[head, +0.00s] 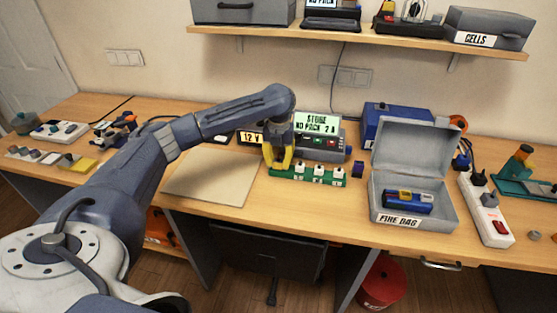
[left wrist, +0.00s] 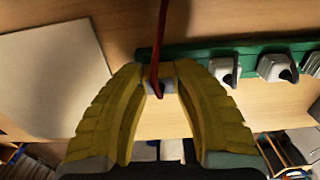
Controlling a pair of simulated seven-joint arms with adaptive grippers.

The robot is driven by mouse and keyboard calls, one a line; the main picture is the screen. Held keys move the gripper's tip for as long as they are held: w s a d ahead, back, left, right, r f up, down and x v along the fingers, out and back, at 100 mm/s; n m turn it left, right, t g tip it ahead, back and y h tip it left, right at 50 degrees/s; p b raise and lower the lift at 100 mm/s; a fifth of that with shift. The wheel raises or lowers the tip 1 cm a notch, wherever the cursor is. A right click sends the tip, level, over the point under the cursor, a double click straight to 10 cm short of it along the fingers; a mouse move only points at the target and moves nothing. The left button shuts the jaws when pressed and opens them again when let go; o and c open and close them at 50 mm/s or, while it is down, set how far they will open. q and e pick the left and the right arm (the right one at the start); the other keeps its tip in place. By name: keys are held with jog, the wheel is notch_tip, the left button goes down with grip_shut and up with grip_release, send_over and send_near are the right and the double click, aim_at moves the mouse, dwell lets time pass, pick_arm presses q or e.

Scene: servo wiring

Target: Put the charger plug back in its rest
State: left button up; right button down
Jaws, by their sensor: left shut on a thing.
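My left gripper (head: 277,161) is over the left end of a green strip (head: 307,176) on the bench. Its yellow fingers are shut on a small grey plug (left wrist: 152,90), seen between the fingertips in the left wrist view. A red cable (left wrist: 160,40) runs up from the plug across the green strip. The strip carries several white blocks (left wrist: 274,68) with dark tips, to the right of the plug. Whether the plug touches the strip I cannot tell. The plug is hidden by the fingers in the head view. My right gripper is not in view.
A charger (head: 326,145) with a lit green screen (head: 317,123) stands behind the strip. An open grey metal box (head: 436,216) holding a blue pack (head: 407,201) is at right, with a power strip (head: 487,214) beyond. A bare beige mat (head: 212,178) lies left.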

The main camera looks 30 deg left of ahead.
aim_at(279, 160)
pick_arm(q)
jog(key=shift+f, duration=0.1)
jog(key=o, duration=1.2)
notch_tip(279, 160, up, 12)
jog(key=shift+d, duration=0.1)
